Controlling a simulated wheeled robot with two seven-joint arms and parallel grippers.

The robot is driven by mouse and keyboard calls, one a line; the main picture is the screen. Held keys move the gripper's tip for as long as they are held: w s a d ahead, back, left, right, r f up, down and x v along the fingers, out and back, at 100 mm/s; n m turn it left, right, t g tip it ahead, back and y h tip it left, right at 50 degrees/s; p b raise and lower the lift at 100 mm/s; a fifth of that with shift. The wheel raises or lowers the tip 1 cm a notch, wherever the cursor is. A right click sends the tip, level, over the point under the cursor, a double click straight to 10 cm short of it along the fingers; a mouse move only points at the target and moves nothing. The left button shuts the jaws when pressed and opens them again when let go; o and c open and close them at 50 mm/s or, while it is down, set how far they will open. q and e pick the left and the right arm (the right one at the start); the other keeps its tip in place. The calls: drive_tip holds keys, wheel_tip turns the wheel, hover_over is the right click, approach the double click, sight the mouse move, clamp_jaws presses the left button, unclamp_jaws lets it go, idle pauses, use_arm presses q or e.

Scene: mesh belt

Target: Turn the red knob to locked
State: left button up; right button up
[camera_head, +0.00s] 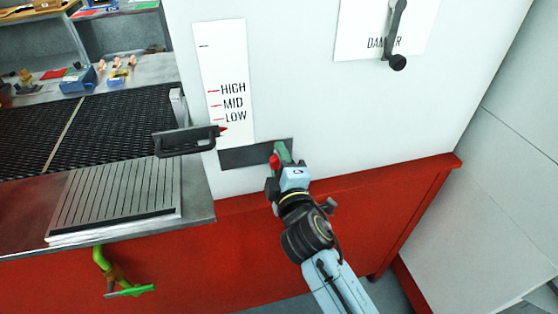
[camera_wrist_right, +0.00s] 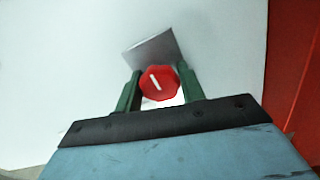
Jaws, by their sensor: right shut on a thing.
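The red knob (camera_wrist_right: 160,84) sits between the two green fingers of my right gripper (camera_wrist_right: 159,75) in the right wrist view. It is faceted, and a white line on its face tilts slightly left of upright. The gripper is shut on it. In the head view the knob (camera_head: 274,162) shows as a small red spot beside the green fingertips of my right gripper (camera_head: 283,153), at the right end of a dark grey plate (camera_head: 240,156). No locked marking can be read. My left gripper is not in view.
A black handle (camera_head: 187,141) with a red pointer stands left of the plate near LOW on the white scale (camera_head: 224,70). A dark lever (camera_head: 396,35) hangs over the DANGER sign (camera_head: 355,30). A mesh belt (camera_head: 95,120) lies at left. A green-handled valve (camera_head: 128,290) is below.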

idle(0.5)
drive_tip(key=o, duration=1)
drive_tip(key=shift+s, duration=0.15)
drive_tip(key=v, duration=1.3)
drive_tip(key=shift+s+d+b, duration=0.1)
drive_tip(key=shift+b, duration=0.2)
